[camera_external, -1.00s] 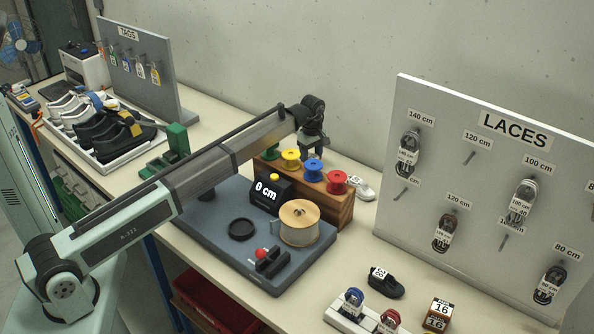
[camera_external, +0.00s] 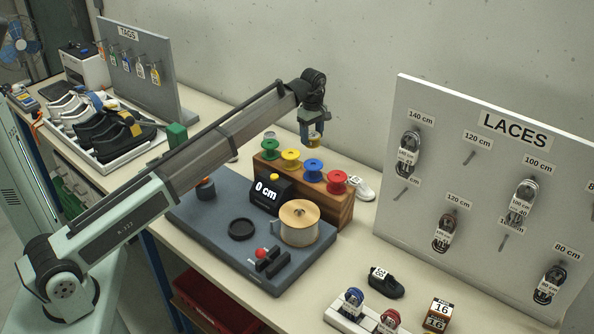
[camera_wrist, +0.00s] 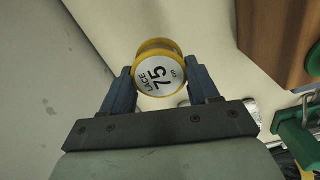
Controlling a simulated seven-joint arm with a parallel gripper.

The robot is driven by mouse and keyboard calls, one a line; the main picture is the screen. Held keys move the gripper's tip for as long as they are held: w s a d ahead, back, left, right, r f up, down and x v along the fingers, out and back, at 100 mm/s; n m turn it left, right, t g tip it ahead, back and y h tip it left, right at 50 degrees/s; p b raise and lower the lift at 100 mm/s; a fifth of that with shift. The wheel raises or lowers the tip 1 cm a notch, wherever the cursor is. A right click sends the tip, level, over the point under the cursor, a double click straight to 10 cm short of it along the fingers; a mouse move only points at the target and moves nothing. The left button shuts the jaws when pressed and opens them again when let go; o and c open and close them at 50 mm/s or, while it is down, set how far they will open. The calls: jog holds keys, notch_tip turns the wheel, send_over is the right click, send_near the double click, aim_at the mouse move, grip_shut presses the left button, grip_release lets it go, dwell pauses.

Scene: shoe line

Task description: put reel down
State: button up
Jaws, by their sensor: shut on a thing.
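My gripper (camera_external: 312,138) is shut on a small reel with a yellow rim (camera_external: 314,140), held in the air above and behind the wooden reel stand. In the wrist view the reel (camera_wrist: 158,72) sits between the two fingertips, its white end label reading "LACE 75 cm" facing the camera. The wooden stand (camera_external: 345,209) carries a green reel (camera_external: 269,147), a yellow reel (camera_external: 291,158), a blue reel (camera_external: 313,168) and a red reel (camera_external: 337,181).
A dark blue-grey board (camera_external: 220,265) holds a "0 cm" display (camera_external: 266,191), a big cream spool (camera_external: 300,232), a black ring (camera_external: 241,229) and a red-knobbed device (camera_external: 268,259). The LACES panel (camera_external: 470,190) stands to the right.

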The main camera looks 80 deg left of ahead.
jog(key=shift+s+a+r, duration=0.2)
jog(key=shift+s+a, duration=0.05)
jog(key=shift+a, duration=0.05)
jog(key=s+a, duration=0.4)
jog(key=s+a+n, duration=0.1)
jog(key=s+a, duration=0.3)
jog(key=a, duration=0.1)
jog(key=s+a+n, duration=0.1)
jog(key=s+a, duration=0.3)
jog(key=shift+a, duration=0.15)
jog(key=s+a+n, duration=0.2)
jog(key=s+a, duration=1.2)
jog(key=s, duration=0.2)
jog(key=f+m, duration=0.2)
jog(key=f, duration=0.3)
jog(key=f+m, duration=0.2)
jog(key=f, duration=0.2)
jog(key=shift+w+a+f, duration=0.1)
jog(key=shift+a+f, duration=0.1)
jog(key=shift+f, duration=0.15)
jog(key=shift+f, duration=0.1)
jog(key=o, duration=1)
jog(key=shift+o, duration=0.2)
